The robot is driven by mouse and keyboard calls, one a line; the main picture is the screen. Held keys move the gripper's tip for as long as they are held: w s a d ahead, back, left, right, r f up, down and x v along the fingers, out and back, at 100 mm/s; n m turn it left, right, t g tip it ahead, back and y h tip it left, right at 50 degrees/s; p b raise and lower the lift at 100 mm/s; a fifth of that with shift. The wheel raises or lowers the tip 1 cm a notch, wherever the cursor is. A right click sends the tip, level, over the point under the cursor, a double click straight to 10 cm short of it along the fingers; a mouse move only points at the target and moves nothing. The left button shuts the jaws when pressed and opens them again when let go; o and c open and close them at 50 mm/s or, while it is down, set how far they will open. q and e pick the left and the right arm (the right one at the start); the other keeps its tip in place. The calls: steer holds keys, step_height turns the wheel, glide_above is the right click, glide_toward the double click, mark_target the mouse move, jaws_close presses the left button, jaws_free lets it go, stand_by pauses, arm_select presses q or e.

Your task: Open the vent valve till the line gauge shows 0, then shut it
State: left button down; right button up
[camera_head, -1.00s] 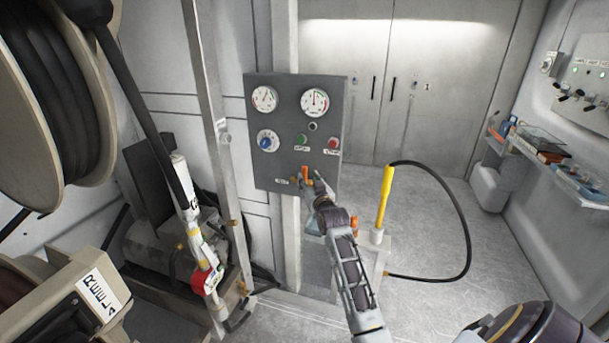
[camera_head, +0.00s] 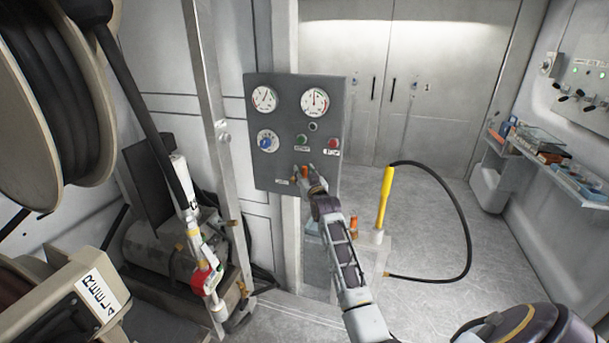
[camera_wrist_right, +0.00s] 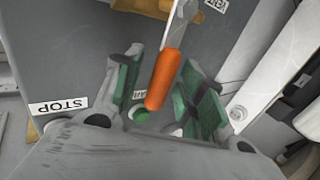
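The grey panel (camera_head: 259,178) carries two white dial gauges, a left one (camera_head: 264,99) and a right one (camera_head: 315,103). The right gauge's needle points about straight up; the numbers are too small to read, and I cannot tell which is the line gauge. An orange valve handle (camera_wrist_right: 165,78) on a metal stem is at the panel's lower edge. My right gripper (camera_head: 306,181) is at this handle. In the right wrist view its green-padded fingers (camera_wrist_right: 163,100) stand apart, one on each side of the handle, with gaps visible. My left gripper is not in view.
The panel also has a blue dial (camera_head: 268,140), a green button (camera_head: 301,140) and a red button (camera_head: 333,144). A yellow-handled tool (camera_head: 385,196) with a black hose stands right of my arm. Hose reels (camera_head: 100,90) fill the left side.

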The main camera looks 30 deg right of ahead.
steer(key=shift+c, duration=0.5)
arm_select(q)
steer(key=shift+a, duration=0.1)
arm_select(e)
jaws_close()
